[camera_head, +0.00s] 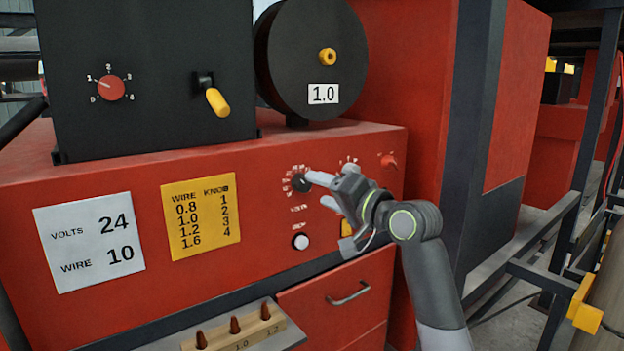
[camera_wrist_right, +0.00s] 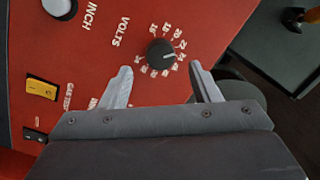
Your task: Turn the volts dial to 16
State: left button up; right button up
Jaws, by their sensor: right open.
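The volts dial is a dark round knob in a ring of white numbers. It sits on the red panel in the right wrist view (camera_wrist_right: 160,52) and in the head view (camera_head: 300,183). In the wrist view its white mark is on the right side of the knob, near the 22–24 end; the exact number is too small to read surely. My right gripper (camera_head: 318,190) is open in front of the panel. In the wrist view its fingertips (camera_wrist_right: 160,70) stand apart on either side of the dial, a little below it. Contact is not visible. My left gripper is out of view.
A white card (camera_head: 89,243) reads volts 24, wire 10; a yellow wire-knob chart (camera_head: 201,217) is beside it. A white inch button (camera_head: 301,242) sits below the dial. A black box with a red knob (camera_head: 111,88), yellow lever (camera_head: 217,102) and spool (camera_head: 312,60) stand above.

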aim_at(306, 185)
jog(key=shift+p+x, duration=0.5)
jog(key=shift+x, duration=1.45)
jog(key=c, duration=1)
